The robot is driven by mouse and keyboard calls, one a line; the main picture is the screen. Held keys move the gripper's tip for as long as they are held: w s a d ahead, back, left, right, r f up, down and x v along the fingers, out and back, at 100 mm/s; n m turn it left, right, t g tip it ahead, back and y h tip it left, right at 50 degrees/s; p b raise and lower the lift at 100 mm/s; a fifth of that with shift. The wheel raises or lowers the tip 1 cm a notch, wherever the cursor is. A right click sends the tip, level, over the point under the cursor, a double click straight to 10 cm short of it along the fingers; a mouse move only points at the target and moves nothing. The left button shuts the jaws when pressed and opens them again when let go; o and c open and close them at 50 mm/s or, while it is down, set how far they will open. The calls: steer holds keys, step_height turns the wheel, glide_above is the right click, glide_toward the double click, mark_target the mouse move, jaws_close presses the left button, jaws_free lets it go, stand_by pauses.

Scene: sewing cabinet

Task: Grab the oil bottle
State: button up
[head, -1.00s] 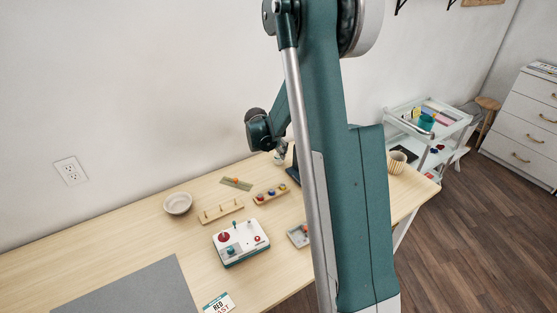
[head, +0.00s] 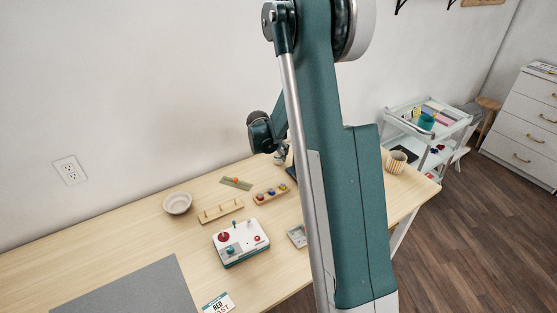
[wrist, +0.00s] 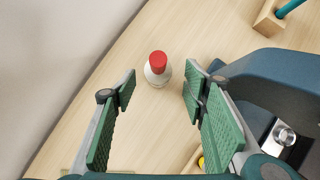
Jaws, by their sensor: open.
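A small pale bottle with a red cap (wrist: 157,66), which looks like the oil bottle, stands upright on the wooden table in the wrist view. My gripper (wrist: 160,93) is open, with its green ridged pads spread to either side of the bottle's line. The bottle shows between and just beyond the fingertips, with a gap on both sides and nothing held. In the head view my arm hides the bottle, and the gripper cannot be made out clearly.
A dark blue machine (wrist: 275,75) is close to the right finger in the wrist view. A wooden block with a teal peg (wrist: 270,18) is beyond it. In the head view, a bowl (head: 177,203), a peg rack (head: 220,211) and a control box (head: 240,242) occupy the table. The wall is behind.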

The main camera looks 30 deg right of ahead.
mark_target(277, 154)
steer(key=shift+b+x, duration=0.8)
steer(key=shift+x, duration=1.75)
steer(key=shift+w, duration=0.15)
steer(key=c, duration=1)
